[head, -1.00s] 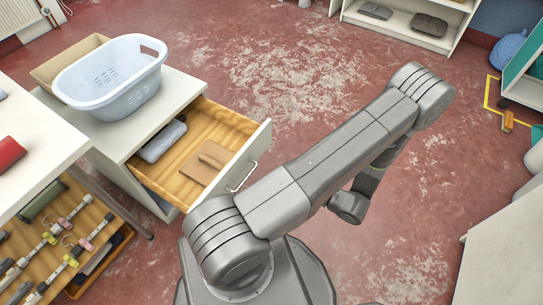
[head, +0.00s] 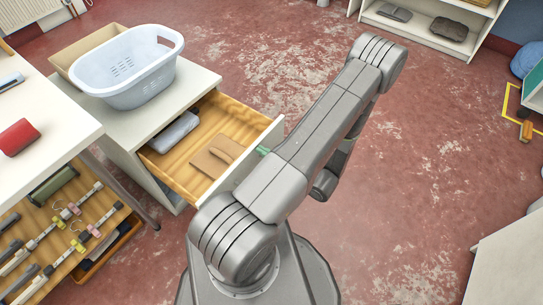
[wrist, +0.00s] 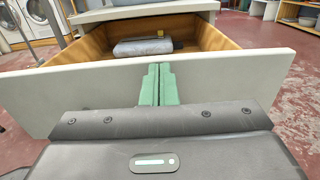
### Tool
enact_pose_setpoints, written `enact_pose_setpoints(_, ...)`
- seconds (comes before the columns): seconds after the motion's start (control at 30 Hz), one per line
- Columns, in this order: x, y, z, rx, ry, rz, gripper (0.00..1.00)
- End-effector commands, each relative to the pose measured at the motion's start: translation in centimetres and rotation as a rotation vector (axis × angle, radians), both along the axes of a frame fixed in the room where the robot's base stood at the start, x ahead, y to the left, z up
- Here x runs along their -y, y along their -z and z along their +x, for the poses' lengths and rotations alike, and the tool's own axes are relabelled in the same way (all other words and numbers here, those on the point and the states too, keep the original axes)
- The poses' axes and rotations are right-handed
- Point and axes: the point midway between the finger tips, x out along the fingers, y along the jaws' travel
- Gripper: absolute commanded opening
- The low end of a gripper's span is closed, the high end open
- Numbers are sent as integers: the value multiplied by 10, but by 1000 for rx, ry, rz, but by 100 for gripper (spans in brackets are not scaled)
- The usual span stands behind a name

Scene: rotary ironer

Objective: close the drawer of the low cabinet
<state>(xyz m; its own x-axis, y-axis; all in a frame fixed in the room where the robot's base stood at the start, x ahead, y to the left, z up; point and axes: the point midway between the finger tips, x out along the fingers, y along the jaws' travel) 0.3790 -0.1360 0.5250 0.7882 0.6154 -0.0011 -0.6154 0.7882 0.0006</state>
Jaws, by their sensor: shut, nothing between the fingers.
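The low cabinet (head: 118,140) stands left of my arm in the head view. Its drawer (head: 222,116) is pulled out, with a wooden inside and a pale front panel, which fills the middle of the wrist view (wrist: 75,93). A grey folded cloth (head: 174,132) and a brown item (head: 217,156) lie in it. My gripper (wrist: 157,72) is shut and empty, its green fingers up against or just before the front panel near its middle. I cannot tell if they touch. The drawer handle is hidden.
A pale blue laundry basket (head: 128,68) and a cardboard box (head: 88,50) stand on the cabinet. A white table (head: 50,105) is at the left, over a wooden shelf of hangers. A white surface (head: 515,255) is at lower right.

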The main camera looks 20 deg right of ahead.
Motion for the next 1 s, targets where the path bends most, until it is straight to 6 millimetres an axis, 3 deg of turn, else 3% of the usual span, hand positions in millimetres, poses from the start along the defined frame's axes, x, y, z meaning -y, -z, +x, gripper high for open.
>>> enact_pose_setpoints(0.57, -8, 0, 9, 0, -2, 0, 0)
enact_pose_setpoints(0.77, -29, 1, 35, 1, -7, 0, 0)
enact_pose_setpoints(1.0, -69, 2, 85, 3, -8, -2, 0)
